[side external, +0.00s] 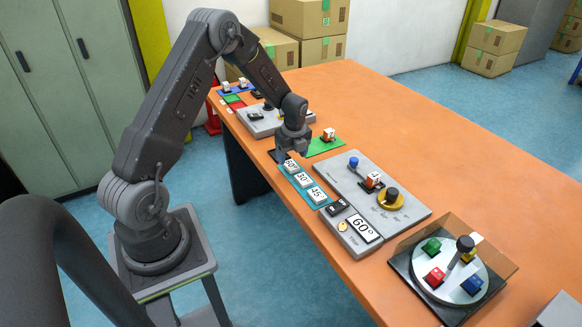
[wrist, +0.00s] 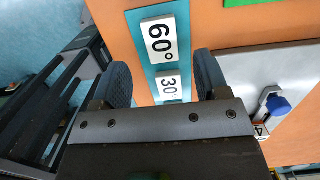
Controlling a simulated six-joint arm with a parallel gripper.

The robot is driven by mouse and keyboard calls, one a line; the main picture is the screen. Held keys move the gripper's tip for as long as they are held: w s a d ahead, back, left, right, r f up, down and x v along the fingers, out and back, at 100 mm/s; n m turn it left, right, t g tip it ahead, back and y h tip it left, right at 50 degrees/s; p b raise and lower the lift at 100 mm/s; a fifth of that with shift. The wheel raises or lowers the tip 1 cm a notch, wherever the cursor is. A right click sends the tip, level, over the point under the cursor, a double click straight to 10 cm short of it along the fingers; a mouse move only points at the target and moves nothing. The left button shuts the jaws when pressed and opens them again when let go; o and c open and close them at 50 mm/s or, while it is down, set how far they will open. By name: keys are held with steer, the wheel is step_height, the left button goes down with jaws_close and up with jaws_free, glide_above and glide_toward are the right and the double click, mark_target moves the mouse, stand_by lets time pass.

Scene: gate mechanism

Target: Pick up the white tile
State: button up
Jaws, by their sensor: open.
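Several white tiles with black angle markings lie on a teal strip (side external: 325,204) along the table's near edge. A 60° tile (wrist: 159,39) and a 30° tile (wrist: 168,87) show in the wrist view. In the side view the 30° tile (side external: 303,180) and the 45° tile (side external: 316,194) are clear, and the far tile (side external: 291,165) is below my gripper.
A grey panel (side external: 350,172) with a blue-knobbed lever (side external: 353,162) and yellow dial (side external: 390,200) stands right of the strip. A green mat (side external: 322,146) lies beyond. A round turntable (side external: 450,283) with coloured blocks is at the near end. The table's right side is clear.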

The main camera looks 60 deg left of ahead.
mark_target(291, 165)
steer(key=f, duration=0.4)
steer(key=shift+w+a, duration=0.1)
steer(key=shift+a, duration=0.2)
steer(key=shift+c, duration=0.4)
steer(key=c, duration=0.9)
